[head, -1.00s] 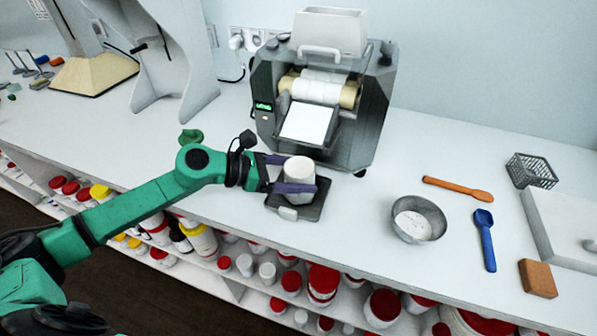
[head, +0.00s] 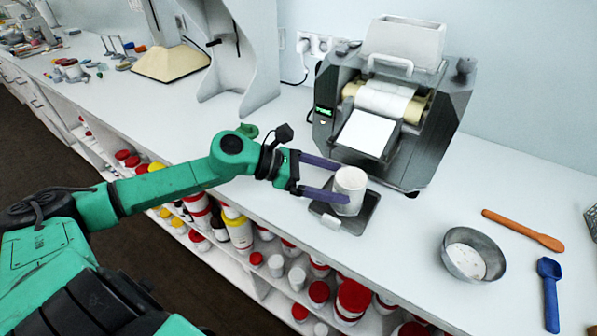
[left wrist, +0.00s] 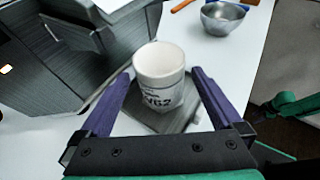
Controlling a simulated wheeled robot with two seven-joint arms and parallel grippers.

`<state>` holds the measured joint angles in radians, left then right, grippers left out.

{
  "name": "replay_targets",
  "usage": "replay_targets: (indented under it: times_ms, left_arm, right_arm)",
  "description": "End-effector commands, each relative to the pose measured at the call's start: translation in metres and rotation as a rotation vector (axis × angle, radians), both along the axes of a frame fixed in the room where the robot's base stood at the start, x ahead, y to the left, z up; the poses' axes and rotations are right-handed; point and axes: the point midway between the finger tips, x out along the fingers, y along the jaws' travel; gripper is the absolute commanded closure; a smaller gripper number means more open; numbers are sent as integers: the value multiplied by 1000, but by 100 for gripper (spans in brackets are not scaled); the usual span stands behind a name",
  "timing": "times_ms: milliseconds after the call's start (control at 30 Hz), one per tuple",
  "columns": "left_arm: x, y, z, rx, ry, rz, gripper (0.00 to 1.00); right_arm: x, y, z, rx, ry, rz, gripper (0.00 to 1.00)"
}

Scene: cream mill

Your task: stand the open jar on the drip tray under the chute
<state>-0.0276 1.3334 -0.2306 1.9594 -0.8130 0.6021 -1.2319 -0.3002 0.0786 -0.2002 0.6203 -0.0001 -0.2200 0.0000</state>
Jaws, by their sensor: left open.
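The open white jar (head: 349,188) stands upright on the dark drip tray (head: 362,216), in front of the mill's chute (head: 365,132). In the left wrist view the jar (left wrist: 159,77) shows an empty-looking inside and dark print on its side, with the tray (left wrist: 178,119) beneath it. My left gripper (head: 342,181) is open, its purple fingers on either side of the jar. In the left wrist view gaps show between the fingers and the jar's wall. My right gripper is not in the head view.
The grey mill (head: 425,138) stands close behind the tray. A metal bowl (head: 485,242), an orange spatula (head: 523,230) and a blue scoop (head: 550,292) lie to the right. The shelf below the counter holds several jars. The counter between tray and bowl is clear.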

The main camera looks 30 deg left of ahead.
Motion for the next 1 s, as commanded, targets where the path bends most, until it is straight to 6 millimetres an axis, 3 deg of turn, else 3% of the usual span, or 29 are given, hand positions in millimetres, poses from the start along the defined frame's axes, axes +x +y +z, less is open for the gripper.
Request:
replay_targets:
  times_ms: [367, 533, 700, 1000]
  left_arm:
    - [-12, 18, 9, 4, 4, -3, 0]
    - [-25, 39, 22, -3, 2, 0, 0]
    - [-38, 59, 30, 0, 0, -2, 0]
    - [-41, 64, 32, 3, 1, -3, 0]
  right_arm:
    - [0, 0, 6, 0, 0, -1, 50]
    - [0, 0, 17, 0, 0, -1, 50]
    - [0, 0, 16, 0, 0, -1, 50]
    - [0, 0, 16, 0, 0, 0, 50]
